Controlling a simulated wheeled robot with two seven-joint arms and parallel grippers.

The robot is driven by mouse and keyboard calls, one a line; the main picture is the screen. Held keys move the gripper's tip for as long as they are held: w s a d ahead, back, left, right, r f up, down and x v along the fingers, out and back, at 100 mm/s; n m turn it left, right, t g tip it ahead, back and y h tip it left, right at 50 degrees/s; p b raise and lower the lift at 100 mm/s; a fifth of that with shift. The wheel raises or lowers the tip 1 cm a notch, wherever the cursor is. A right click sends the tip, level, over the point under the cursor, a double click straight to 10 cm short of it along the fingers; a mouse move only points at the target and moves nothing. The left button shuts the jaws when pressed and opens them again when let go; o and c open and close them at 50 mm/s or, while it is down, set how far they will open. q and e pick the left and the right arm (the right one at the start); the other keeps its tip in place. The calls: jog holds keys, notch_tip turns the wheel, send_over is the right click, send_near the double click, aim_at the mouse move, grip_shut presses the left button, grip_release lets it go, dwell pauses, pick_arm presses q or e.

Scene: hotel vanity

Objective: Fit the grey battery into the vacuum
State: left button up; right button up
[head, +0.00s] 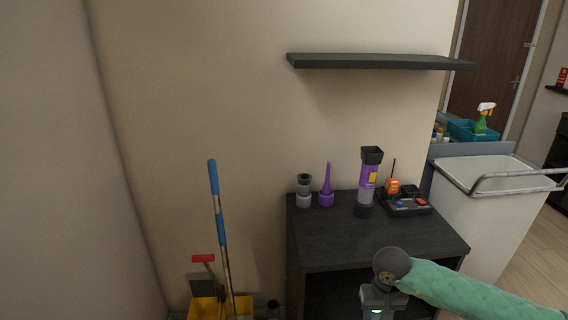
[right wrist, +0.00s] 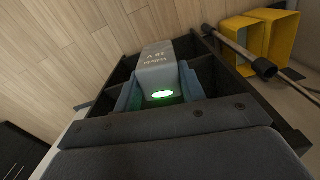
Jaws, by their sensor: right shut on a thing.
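The purple vacuum (head: 368,178), with a black head and a yellow label, stands upright on the dark cabinet top. I cannot make out its battery opening. In the right wrist view, the grey battery (right wrist: 158,66), with printed text on its face, sits between the fingers of my right gripper (right wrist: 160,86), which is shut on it. A green light glows at the near end of the battery. In the head view, my right gripper (head: 378,298) is at the bottom edge, in front of the cabinet and below the vacuum, apart from it. My left gripper is not in view.
On the dark cabinet (head: 345,238) stand a grey attachment (head: 304,190), a purple nozzle (head: 327,188) and a dark tray (head: 405,208) with an orange device (head: 392,186). A shelf (head: 380,62) hangs above. A yellow bucket (head: 205,308) and a blue-handled mop (head: 217,205) stand left.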

jog(key=w+a+r, duration=0.3)
jog(key=a, duration=0.2)
jog(key=shift+r+n, duration=0.3)
jog(key=shift+r, duration=0.1)
